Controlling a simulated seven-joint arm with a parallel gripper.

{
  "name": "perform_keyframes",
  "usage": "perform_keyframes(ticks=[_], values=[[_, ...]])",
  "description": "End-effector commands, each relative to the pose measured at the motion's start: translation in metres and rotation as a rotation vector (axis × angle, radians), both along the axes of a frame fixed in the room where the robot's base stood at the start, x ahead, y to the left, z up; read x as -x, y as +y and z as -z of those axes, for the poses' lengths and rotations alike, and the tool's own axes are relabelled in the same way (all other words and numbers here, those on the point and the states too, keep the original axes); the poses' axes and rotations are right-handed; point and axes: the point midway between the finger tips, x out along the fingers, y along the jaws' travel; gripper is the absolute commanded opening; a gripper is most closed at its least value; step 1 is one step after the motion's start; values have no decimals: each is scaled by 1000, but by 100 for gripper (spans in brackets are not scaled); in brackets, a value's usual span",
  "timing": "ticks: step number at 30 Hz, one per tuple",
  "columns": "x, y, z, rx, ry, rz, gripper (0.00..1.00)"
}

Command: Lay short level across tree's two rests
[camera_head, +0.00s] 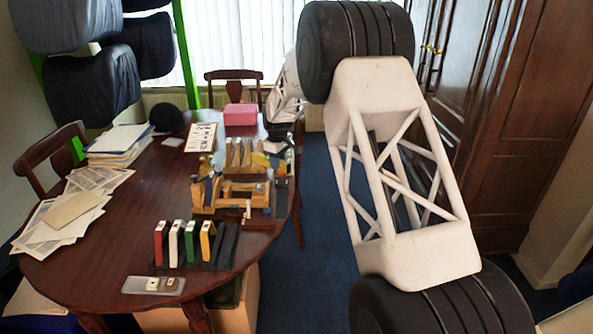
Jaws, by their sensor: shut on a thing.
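The wooden tree (204,197) stands on the right half of the round table, with light wooden uprights behind its front bar. My arm comes over from the right. My gripper (276,150) is at the tree's back right, small and partly hidden by my arm. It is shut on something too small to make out. I cannot tell which piece is the short level. I cannot tell whether what I hold touches the tree or its rests.
A dark rack (222,250) in front of the tree holds several upright coloured pieces. A grey tray (134,285) lies at the table's front edge. Papers (85,180) cover the left side. A pink box (240,115) and black cap (166,118) stand behind. Bare tabletop lies centre left.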

Motion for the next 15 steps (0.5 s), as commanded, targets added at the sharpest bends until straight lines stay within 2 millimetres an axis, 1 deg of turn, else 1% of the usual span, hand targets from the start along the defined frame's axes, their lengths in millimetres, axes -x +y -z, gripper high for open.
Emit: perform_keyframes(ticks=[1, 6, 9, 12, 15], values=[[0, 14, -5, -1, -1, -60, 0], [1, 53, -24, -6, -7, -272, 0], [2, 71, -33, -8, -10, -374, 0], [3, 86, -38, -10, -12, -451, 0], [4, 94, -43, -11, -13, -500, 0]])
